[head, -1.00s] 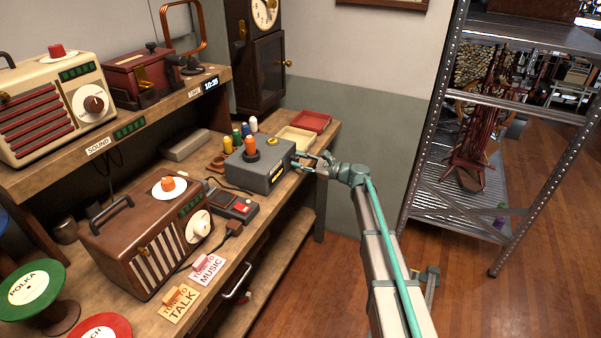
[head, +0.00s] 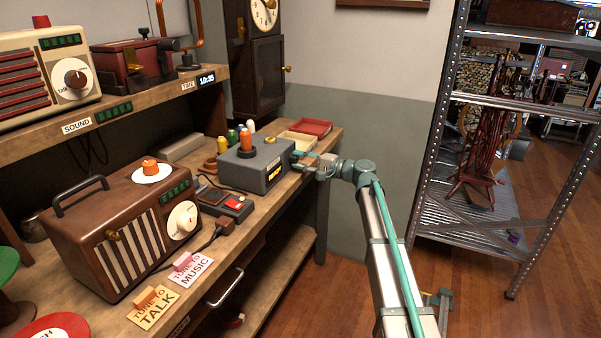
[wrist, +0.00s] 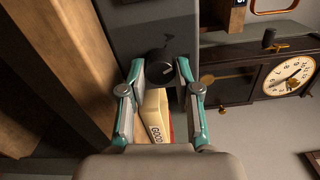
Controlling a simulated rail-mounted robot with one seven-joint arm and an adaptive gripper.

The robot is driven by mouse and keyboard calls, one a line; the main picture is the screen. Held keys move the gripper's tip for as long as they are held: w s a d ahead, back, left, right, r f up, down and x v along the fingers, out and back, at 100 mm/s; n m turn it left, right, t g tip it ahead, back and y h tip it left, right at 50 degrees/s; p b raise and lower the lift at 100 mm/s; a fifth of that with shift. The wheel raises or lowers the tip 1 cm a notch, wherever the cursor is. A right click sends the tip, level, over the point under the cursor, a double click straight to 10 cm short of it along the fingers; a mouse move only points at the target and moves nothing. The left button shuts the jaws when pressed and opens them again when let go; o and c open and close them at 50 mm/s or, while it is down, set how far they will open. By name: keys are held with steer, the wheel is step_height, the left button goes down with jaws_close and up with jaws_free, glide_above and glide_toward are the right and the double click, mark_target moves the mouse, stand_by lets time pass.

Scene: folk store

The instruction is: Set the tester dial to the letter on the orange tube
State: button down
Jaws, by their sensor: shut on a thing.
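The grey tester box (head: 256,165) stands on the bench in the head view, and its grey face (wrist: 150,30) fills the top middle of the wrist view. An orange tube (head: 245,141) stands upright in a dark socket on top of it; I cannot read its letter. A dark round dial (wrist: 163,69) with a pale pointer line is on the tester's face. My gripper (wrist: 161,67) has its fingers on either side of the dial and is shut on it. In the head view my gripper (head: 298,162) is at the tester's right end, where the dial is hidden.
Red and cream trays (head: 311,127) lie behind the tester. Several coloured tubes (head: 232,137) stand behind it. A small device with a red part (head: 236,204) and a brown radio (head: 120,235) stand nearer. A metal shelf (head: 440,140) is at right, with open floor between.

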steer(key=n+b, duration=0.4)
steer(key=b, duration=0.1)
steer(key=shift+f, duration=0.3)
steer(key=n+b, duration=0.3)
steer(key=shift+r+b, duration=0.25)
steer(key=shift+b, duration=0.05)
steer(key=shift+n, duration=0.4)
steer(key=c, duration=0.8)
jaws_free()
steer(key=shift+r, duration=0.1)
steer(key=v, duration=1.2)
